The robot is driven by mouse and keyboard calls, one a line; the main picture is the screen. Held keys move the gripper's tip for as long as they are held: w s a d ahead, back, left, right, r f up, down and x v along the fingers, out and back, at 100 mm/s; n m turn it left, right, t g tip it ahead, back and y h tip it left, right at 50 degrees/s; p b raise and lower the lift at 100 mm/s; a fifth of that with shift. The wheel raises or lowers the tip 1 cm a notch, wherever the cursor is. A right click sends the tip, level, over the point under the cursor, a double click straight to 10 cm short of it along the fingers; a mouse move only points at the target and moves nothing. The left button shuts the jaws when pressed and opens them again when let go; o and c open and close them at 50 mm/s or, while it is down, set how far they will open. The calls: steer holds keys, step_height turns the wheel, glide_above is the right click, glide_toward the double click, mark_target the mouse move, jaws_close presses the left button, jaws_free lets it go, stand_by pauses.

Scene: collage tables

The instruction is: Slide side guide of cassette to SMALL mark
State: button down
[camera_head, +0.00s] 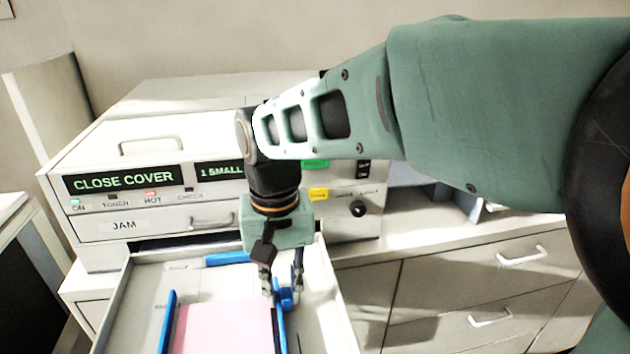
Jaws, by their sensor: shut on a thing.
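The open cassette (117,307) is a pale tray at the front of the printer, in the lower left of the head view. Pink paper (222,328) lies in it between two blue side guides. The left side guide (168,320) stands along the paper's left edge. The right side guide (279,325) stands along its right edge, with a blue knob at its far end. My gripper (283,288) points down into the cassette and is shut on the right guide's knob. Its fingers partly cover the knob. A blue end guide (228,259) lies behind the paper. The SMALL mark cannot be made out.
The printer (120,160) stands behind the cassette, with a display reading CLOSE COVER and a drawer labelled JAM. White cabinets with drawers (480,290) stand to the right. The cassette's right wall (330,290) is close beside my gripper.

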steer(key=c, duration=1.9)
jaws_free()
steer(key=shift+c, duration=0.2)
